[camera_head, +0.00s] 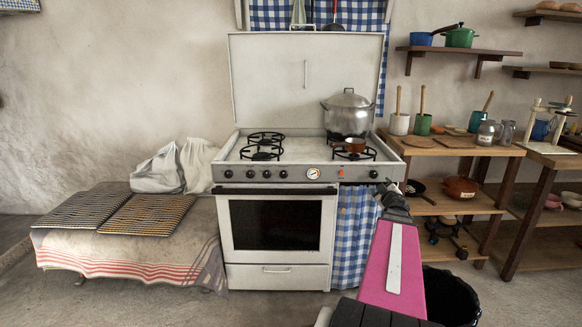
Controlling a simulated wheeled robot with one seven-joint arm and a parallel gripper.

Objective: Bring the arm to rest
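My arm reaches up from the bottom edge, right of centre, with a pink link and a dark end. My gripper (388,190), at the far dark end of the arm, is small in view. I cannot make out its fingers, or whether it is open, shut or holding anything. In the picture the dark end overlaps the right front edge of the white stove (228,170) and the blue checked curtain (352,235). I cannot tell whether it touches them.
A large metal pot (347,116) and a small brown pan (355,145) stand at the stove's right burners. A black bin (455,305) stands right of my arm. Wooden shelves (455,148) hold crockery at right. A cloth-covered bench (130,252) stands left.

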